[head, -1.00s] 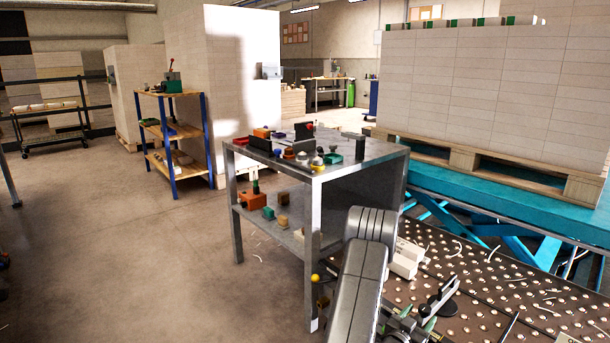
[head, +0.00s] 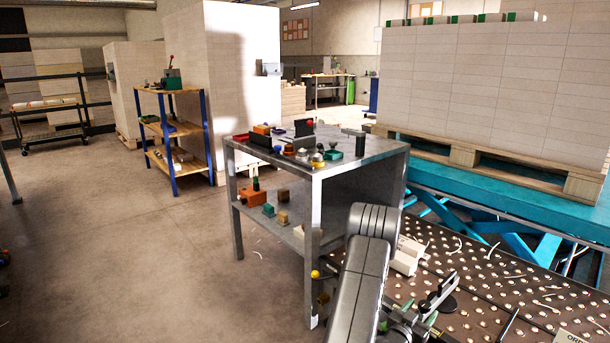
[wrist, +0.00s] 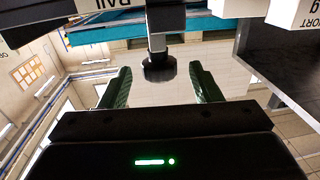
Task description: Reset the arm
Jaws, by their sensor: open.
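My arm reaches in from the bottom of the head view, beside the metal table and over the studded ball-top surface (head: 480,262). My gripper (head: 432,322) shows at its end, partly cut off by the bottom edge of the picture. In the wrist view my gripper (wrist: 160,88) has its two green-padded fingers spread wide apart. The space between them is empty. A black round-footed part hangs in front of the fingers in the wrist view; I cannot tell whether it touches anything.
A metal table (head: 350,172) with small tools and parts stands left of my arm. A pallet (head: 480,170) stacked with pale reams rests on a teal lift (head: 500,207) behind. A wooden shelf with blue posts (head: 172,140) stands farther left. The floor at left is open.

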